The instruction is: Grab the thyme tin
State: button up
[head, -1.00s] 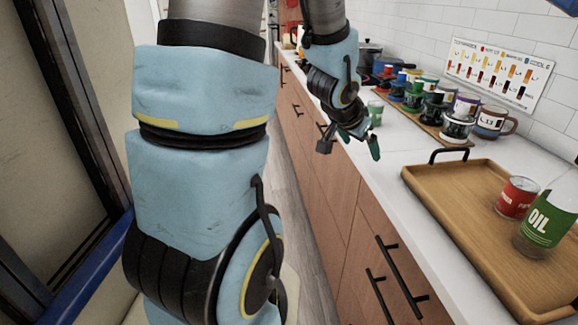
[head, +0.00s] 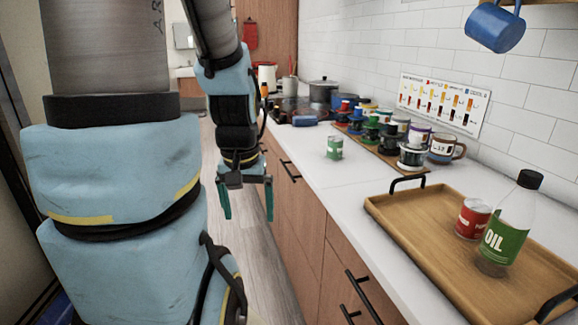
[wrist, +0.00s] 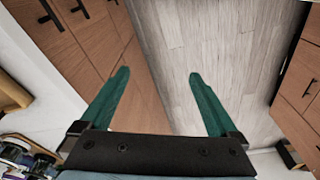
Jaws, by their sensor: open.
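A small green tin with a pale top (head: 334,147) stands upright on the white counter, near its front edge; its lettering is too small to read, so I cannot confirm it is thyme. My gripper (head: 247,205) points down in front of the cabinets, left of the tin and apart from it. Its two green fingers are spread wide with nothing between them. In the wrist view my gripper (wrist: 158,76) is open over the wood floor and cabinet fronts. The green tin does not show there.
A wooden tray (head: 400,215) holds a red tin (head: 473,218) and an oil bottle (head: 505,225). A row of jars and mugs (head: 412,150) stands behind the green tin. A pot (head: 323,90) is farther back. The counter between tin and tray is clear.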

aim_at(335, 147)
jog(key=i+j+z, duration=0.15)
jog(key=z, duration=0.9)
jog(key=i+j+z, duration=0.2)
jog(key=j+z, duration=0.15)
jog(key=j, duration=0.25)
jog(key=i+j+z, duration=0.15)
jog(key=j+z, duration=0.15)
jog(key=j, duration=0.35)
jog(key=j+z, duration=0.35)
jog(key=j, duration=0.3)
jog(key=j+z, duration=0.1)
jog(key=j, duration=2.15)
jog(key=i, duration=0.55)
